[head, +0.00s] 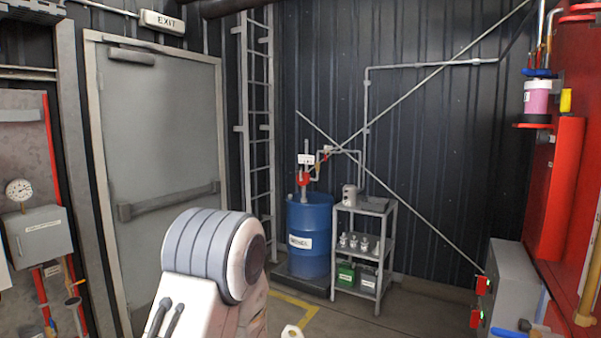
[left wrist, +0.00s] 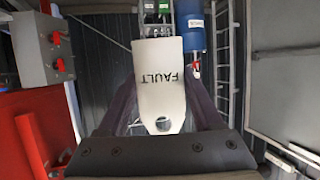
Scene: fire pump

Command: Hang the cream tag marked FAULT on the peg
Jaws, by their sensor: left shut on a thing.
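The cream tag (left wrist: 160,85) marked FAULT fills the middle of the left wrist view. Its lettering reads upside down there, and its round hole is at the end towards my wrist. My left gripper (left wrist: 160,97) is shut on the tag, with a dark finger along each side. In the head view, a small cream piece with a hole (head: 292,332) shows at the bottom edge, looking like the tag's holed end. The left gripper's fingers are out of that view. I cannot make out the peg in either view. My right gripper is not in view.
A grey box with red fittings (left wrist: 42,48) is at upper left in the wrist view. The head view shows a grey cabinet (head: 515,285) and red equipment (head: 562,190) at right, a blue drum (head: 309,222) and a shelf rack (head: 372,208) behind, and a door (head: 165,150) left.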

